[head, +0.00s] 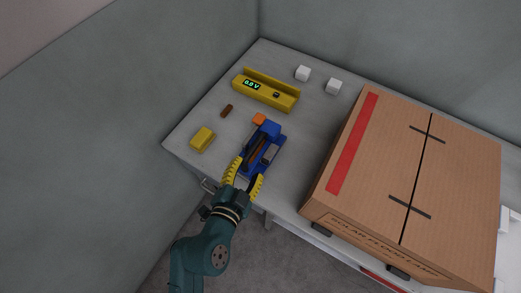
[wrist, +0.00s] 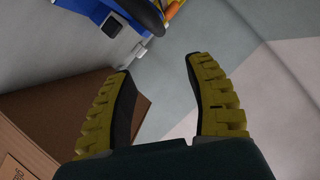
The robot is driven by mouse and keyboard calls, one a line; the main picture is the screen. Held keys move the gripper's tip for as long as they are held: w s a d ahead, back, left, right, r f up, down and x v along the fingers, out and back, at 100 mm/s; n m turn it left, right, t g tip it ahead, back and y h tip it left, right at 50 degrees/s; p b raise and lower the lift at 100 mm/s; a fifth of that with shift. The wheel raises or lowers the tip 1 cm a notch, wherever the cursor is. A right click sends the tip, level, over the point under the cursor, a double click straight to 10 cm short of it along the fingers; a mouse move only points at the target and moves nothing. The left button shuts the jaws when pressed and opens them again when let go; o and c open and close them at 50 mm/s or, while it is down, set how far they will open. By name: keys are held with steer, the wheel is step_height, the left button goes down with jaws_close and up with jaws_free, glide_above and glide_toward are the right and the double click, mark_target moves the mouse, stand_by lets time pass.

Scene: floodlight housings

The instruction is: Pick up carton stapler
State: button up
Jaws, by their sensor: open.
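The carton stapler (head: 263,148) is blue with dark and orange parts and lies on the grey table near its front edge, left of the large carton. Part of it shows at the top of the wrist view (wrist: 104,18). My gripper (head: 245,174) is open, with yellow ribbed fingers, at the near end of the stapler. In the wrist view the gap between the fingers (wrist: 163,75) is empty, and the stapler lies beyond the fingertips. I cannot tell whether a fingertip touches it.
A large cardboard carton (head: 455,165) with a red stripe fills the table's right side. A yellow meter tray (head: 266,93), a yellow block (head: 202,139), a small brown piece (head: 226,111) and two white cubes (head: 303,73) (head: 333,86) lie around. Grey walls stand behind and left.

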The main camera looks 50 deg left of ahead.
mark_target(258, 141)
steer(key=b+x, duration=0.1)
steer(key=x, duration=0.6)
steer(key=shift+w+a, duration=0.15)
steer(key=shift+w, duration=0.05)
steer(key=x, duration=0.2)
steer(key=b+x, duration=0.1)
steer(key=x, duration=0.1)
steer(key=f+x, duration=0.1)
steer(key=shift+a+b, duration=0.35)
steer(key=shift+a, duration=0.1)
steer(key=shift+s, duration=0.1)
jaws_close()
steer(key=shift+r, duration=0.3)
